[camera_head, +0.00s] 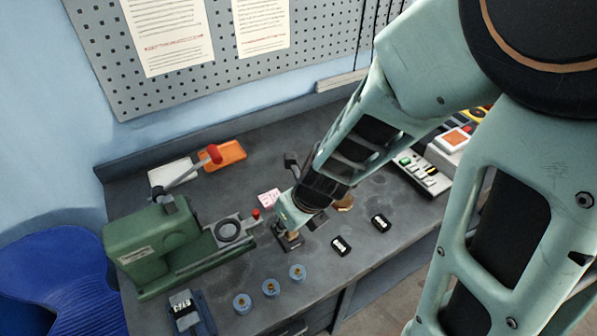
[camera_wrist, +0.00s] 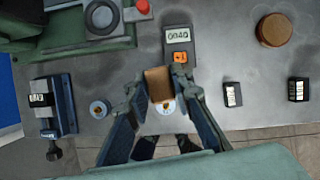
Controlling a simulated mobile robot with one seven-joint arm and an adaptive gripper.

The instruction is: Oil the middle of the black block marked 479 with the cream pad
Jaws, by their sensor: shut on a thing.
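My gripper (camera_wrist: 159,82) is shut on a tan, block-shaped piece (camera_wrist: 158,84); I cannot tell whether it is the cream pad. In the head view my gripper (camera_head: 290,232) is low over the bench, left of two black blocks. One black block (camera_head: 340,246) is nearer and the other (camera_head: 381,223) is farther right. They also show at the right of the wrist view, the nearer one (camera_wrist: 232,94) and the farther one (camera_wrist: 298,89). Each has a white label too small to read. Another labelled block (camera_wrist: 40,99) sits in a blue vise (camera_wrist: 68,105); its number is unclear.
A counter reading 0040 (camera_wrist: 178,35) lies just beyond my fingertips. Blue round pieces (camera_head: 271,287) stand along the front. A green machine (camera_head: 160,240) with a red-knobbed lever stands left. A brown disc (camera_wrist: 274,29) lies far right. Bench around the two black blocks is clear.

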